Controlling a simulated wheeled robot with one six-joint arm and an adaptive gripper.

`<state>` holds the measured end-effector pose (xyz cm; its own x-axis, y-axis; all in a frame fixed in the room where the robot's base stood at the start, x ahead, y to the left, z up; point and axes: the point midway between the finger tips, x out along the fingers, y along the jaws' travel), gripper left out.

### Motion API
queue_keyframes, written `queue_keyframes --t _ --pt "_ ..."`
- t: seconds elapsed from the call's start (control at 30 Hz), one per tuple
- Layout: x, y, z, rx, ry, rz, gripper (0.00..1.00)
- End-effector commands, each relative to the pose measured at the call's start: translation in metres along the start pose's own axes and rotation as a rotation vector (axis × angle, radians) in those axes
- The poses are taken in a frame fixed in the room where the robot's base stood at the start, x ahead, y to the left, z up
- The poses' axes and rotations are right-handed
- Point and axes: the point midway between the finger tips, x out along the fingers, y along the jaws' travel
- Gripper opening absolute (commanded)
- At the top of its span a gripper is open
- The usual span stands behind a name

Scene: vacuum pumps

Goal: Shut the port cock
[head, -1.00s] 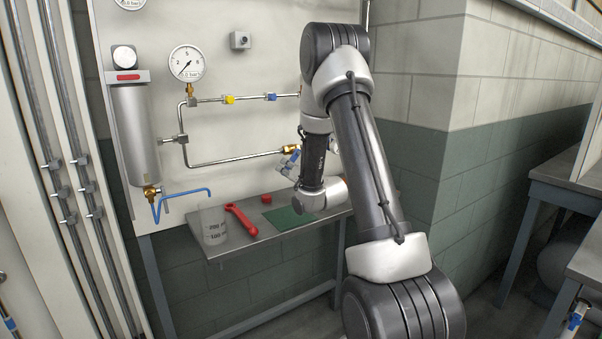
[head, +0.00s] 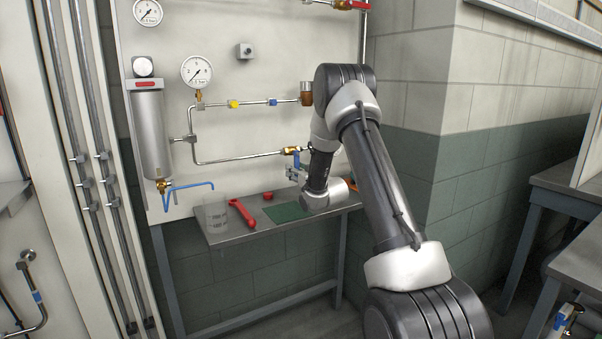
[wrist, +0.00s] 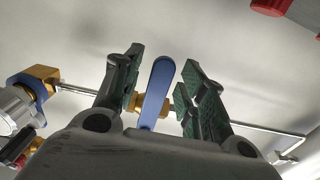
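The port cock is a brass valve (head: 291,150) at the right end of the lower pipe on the panel, partly hidden by my arm. In the wrist view, its flat blue lever (wrist: 156,95) stands between the fingers of my gripper (wrist: 162,60), with brass (wrist: 140,103) behind it. The fingers are apart, with a visible gap on each side of the lever. In the head view, the gripper is small beside the valve and its fingers cannot be made out.
A bench (head: 262,225) below the panel holds a clear beaker (head: 216,215), a red wrench (head: 242,212), a red cap (head: 267,196) and a green mat (head: 288,212). A blue hose (head: 190,187) and a filter cylinder (head: 151,135) are at the left. A wall corner stands right of my arm.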

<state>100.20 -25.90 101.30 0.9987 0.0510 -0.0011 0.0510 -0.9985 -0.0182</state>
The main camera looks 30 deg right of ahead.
Motion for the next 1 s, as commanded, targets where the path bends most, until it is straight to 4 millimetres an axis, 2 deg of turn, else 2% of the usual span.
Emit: queue_keyframes --t 0.27,0.8,1.0 --pt "-0.001 0.0 -0.001 0.002 0.001 0.0 0.41" --pt "-0.02 0.0 -0.001 0.003 0.001 0.0 0.41" --pt "-0.02 0.0 -0.001 0.003 0.002 0.0 0.41"
